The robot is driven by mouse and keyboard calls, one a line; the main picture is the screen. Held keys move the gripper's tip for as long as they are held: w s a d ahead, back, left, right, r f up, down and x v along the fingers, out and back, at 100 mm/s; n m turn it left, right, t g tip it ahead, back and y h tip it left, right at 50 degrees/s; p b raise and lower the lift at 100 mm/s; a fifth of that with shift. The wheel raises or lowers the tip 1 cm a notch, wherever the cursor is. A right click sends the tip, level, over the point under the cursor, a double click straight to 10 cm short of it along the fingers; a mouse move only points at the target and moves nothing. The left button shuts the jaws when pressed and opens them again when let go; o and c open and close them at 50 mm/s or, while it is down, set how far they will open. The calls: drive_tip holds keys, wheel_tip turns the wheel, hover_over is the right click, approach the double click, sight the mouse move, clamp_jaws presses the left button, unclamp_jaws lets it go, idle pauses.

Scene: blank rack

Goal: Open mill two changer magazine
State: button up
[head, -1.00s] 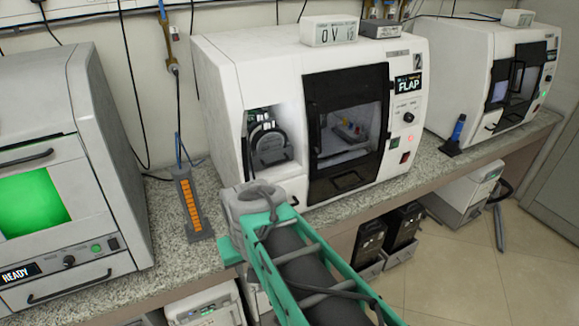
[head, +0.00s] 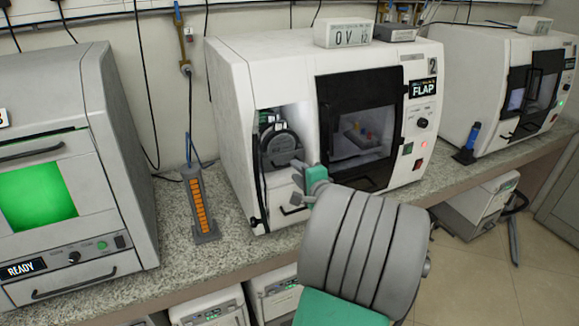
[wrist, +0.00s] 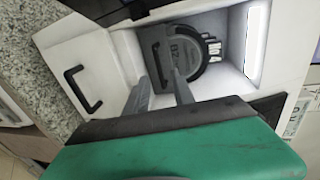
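Mill two (head: 222,120) is the white machine in the middle, with a 2 and a display reading FLAP. The left bay in its front is open and shows a dark round tool magazine (head: 283,148). The magazine also shows in the wrist view (wrist: 190,58). A white panel with a black handle (wrist: 83,90) lies beside the bay in the wrist view; the head view shows a handle (head: 292,209) low under the bay. My gripper (head: 303,186) is in front of the bay's lower right. Its fingers (wrist: 160,82) are apart with nothing between them; contact with the magazine cannot be told.
Mill two's dark window door (head: 360,178) is shut, right of the bay. An orange-striped holder (head: 200,205) stands on the speckled counter (head: 175,245) to the left. A grey machine (head: 115,150) reading READY is further left; another mill (head: 470,60) is at right.

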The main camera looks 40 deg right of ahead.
drive_tip(key=x, duration=0.5)
drive_tip(key=shift+w+f+p, duration=0.1)
drive_tip(key=shift+w+p, duration=0.1)
drive_tip(key=shift+p, duration=0.2)
clamp_jaws()
idle(1.0)
